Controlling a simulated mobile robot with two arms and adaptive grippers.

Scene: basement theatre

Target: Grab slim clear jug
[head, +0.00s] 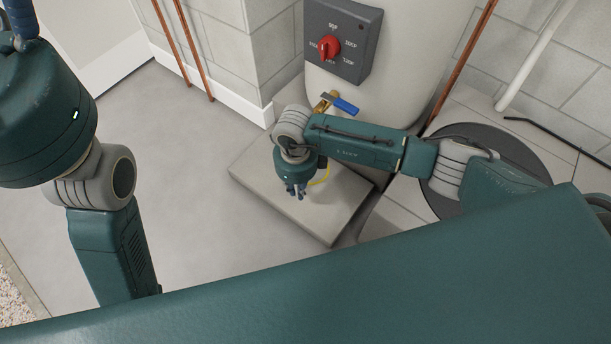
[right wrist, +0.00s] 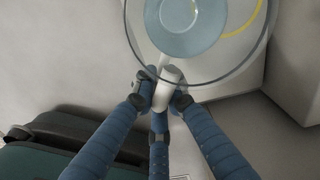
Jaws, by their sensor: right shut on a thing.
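The slim clear jug (right wrist: 205,82) shows at the top of the right wrist view as a see-through round shape with a pale blue disc inside it. The jug's upper part is cut off by the frame edge. My right gripper (right wrist: 163,90) is shut on a pale, handle-like part at the jug's near side. In the head view my right gripper (head: 297,190) hangs over the grey slab; the jug is hard to make out there. My left gripper (head: 20,18) is cut off at the top left corner, its fingertips out of frame.
A tank with a red-knob control box (head: 343,42) and a blue-handled valve (head: 342,103) stands behind my right arm. The grey slab (head: 325,218) lies under the gripper. Copper pipes (head: 180,45) run along the wall. Floor to the left is clear.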

